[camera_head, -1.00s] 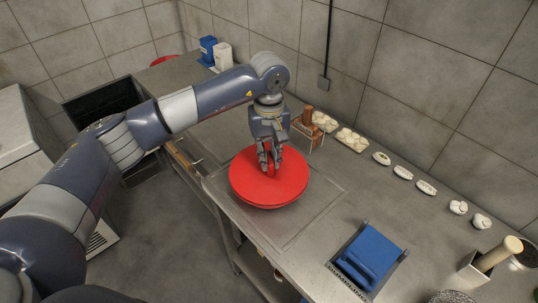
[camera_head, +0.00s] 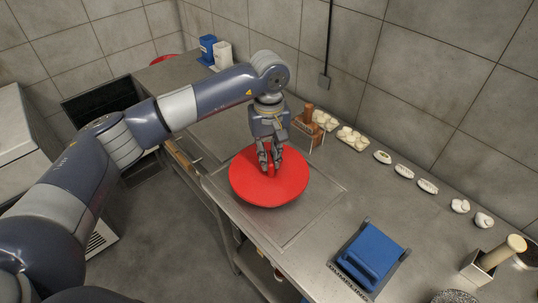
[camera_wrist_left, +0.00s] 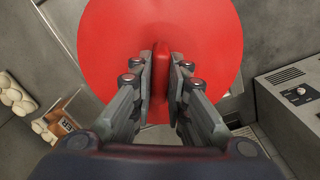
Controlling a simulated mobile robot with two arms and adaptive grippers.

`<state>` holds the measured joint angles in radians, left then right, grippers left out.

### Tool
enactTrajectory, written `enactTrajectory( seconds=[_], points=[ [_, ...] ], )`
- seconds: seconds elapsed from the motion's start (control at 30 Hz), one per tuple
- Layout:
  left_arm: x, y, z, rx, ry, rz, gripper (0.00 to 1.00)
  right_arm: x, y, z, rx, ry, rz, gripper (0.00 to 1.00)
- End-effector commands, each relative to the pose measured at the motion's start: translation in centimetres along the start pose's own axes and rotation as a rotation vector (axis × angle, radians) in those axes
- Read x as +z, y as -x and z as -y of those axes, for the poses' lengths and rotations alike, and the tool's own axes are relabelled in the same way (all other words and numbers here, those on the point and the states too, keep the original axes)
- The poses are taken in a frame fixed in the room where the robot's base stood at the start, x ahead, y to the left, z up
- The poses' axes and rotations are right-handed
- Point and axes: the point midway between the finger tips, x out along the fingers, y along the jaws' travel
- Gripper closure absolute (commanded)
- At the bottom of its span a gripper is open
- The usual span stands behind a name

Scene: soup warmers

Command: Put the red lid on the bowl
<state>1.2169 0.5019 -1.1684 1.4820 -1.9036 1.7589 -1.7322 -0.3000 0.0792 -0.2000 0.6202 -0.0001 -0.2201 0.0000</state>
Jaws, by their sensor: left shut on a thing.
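The red lid (camera_head: 255,188) is a wide round disc over the steel counter in the middle of the head view. My left gripper (camera_head: 269,167) comes down from above and is shut on the lid's raised red handle. In the left wrist view, both fingers (camera_wrist_left: 161,85) press the handle from either side, and the lid (camera_wrist_left: 110,40) fills the upper middle. The bowl cannot be made out; whatever is under the lid is hidden. My right gripper is not in view.
A blue container (camera_head: 370,256) stands on the counter (camera_head: 325,215) at the front right. A wooden block in a rack (camera_head: 309,125), trays of pale food (camera_head: 352,138) and several small white dishes (camera_head: 404,171) line the wall. Some counter right of the lid is clear.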

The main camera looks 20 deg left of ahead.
Motion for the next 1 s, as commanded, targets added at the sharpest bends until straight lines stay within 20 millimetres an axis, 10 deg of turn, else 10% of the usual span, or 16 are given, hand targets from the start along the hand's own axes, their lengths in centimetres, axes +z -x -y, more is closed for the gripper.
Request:
enactTrajectory(
  seconds=[0.63,0.73,1.0],
  points=[
    [-0.02,-0.12,0.00,0.000,0.000,-0.001,1.00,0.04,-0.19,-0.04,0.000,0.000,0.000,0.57],
    [-0.02,-0.06,0.00,0.000,0.000,-0.001,0.63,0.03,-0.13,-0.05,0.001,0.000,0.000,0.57],
    [-0.01,-0.10,0.01,0.000,0.000,0.000,0.60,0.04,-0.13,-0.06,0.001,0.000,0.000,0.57]
  ],
)
